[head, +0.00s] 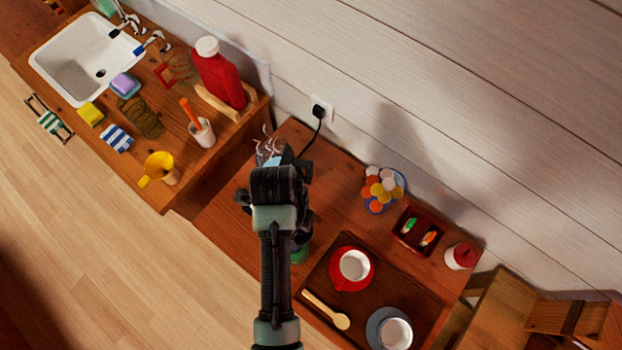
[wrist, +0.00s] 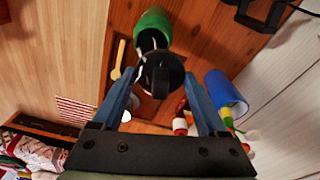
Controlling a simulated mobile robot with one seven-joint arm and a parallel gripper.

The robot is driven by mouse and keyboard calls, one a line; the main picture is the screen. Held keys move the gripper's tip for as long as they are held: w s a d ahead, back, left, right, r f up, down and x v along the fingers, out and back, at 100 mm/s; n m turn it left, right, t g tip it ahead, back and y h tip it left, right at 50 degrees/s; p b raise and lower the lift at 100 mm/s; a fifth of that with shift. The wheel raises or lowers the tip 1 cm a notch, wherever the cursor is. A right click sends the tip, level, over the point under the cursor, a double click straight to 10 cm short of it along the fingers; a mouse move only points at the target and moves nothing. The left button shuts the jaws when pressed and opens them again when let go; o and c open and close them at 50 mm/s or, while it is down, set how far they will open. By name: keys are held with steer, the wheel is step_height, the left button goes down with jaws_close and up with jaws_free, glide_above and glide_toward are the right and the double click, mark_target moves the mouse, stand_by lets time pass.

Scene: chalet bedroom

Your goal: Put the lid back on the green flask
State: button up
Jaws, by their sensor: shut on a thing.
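The green flask (head: 301,252) stands on the wooden table, mostly hidden behind my arm in the head view. In the wrist view the flask (wrist: 154,22) is at the top, with its open mouth facing the lid. My gripper (wrist: 162,98) is shut on the dark round lid (wrist: 168,70), which sits between its blue fingers. The lid partly overlaps the flask's mouth in the wrist view; I cannot tell the gap between them.
Right of the flask are a tray (head: 318,282) with a red cup (head: 339,274), a grey-blue saucer and cup, and a wooden spoon (head: 326,309). A black plug cable (head: 311,139) runs near my gripper.

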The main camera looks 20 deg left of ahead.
steer(key=r+m+p, duration=0.1)
steer(key=s+a+m, duration=0.1)
steer(key=m, duration=0.1)
steer(key=shift+s+a+r+p, duration=0.1)
steer(key=shift+s+r+p, duration=0.15)
steer(key=shift+r+p, duration=0.15)
steer(key=shift+f, duration=2)
steer(key=shift+f+b, duration=0.9)
steer(key=shift+f, duration=0.35)
steer(key=shift+p, duration=0.35)
steer(key=shift+f, duration=0.15)
steer(key=o, duration=1.4)
steer(key=shift+r+p, duration=0.5)
steer(key=shift+r, duration=3)
